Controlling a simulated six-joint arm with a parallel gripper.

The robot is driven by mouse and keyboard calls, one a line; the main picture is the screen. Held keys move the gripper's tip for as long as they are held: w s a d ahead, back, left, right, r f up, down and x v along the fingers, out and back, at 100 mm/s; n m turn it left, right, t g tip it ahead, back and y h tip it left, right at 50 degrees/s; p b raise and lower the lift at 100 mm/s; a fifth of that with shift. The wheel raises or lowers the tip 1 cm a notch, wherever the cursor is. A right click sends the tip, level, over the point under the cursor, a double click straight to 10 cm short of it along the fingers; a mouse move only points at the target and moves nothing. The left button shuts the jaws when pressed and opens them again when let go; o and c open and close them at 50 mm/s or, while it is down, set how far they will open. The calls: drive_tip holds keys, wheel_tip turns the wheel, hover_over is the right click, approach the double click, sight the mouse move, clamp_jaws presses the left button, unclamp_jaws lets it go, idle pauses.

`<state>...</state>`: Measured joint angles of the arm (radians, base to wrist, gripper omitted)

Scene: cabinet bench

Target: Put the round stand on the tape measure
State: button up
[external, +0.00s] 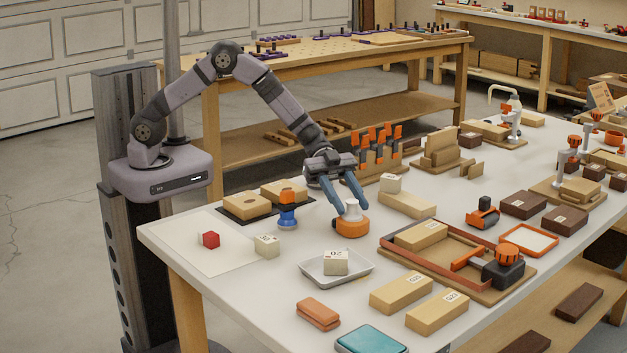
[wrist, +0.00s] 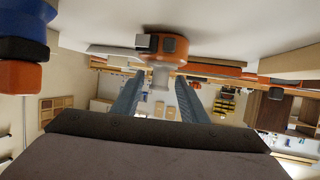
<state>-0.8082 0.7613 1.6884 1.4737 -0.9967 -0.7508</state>
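The fingertips partly cover the stand in the external view.
A blue and orange piece (external: 287,212) stands just left of the stand. A white tray (external: 313,278) with a pale block is in front. A framed wooden board (external: 391,252) with an orange-handled clamp lies between front and right. Wooden blocks (external: 407,204) lie behind the stand.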

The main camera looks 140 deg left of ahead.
drive_tip(key=v, duration=1.2)
drive_tip(key=shift+r, duration=0.15)
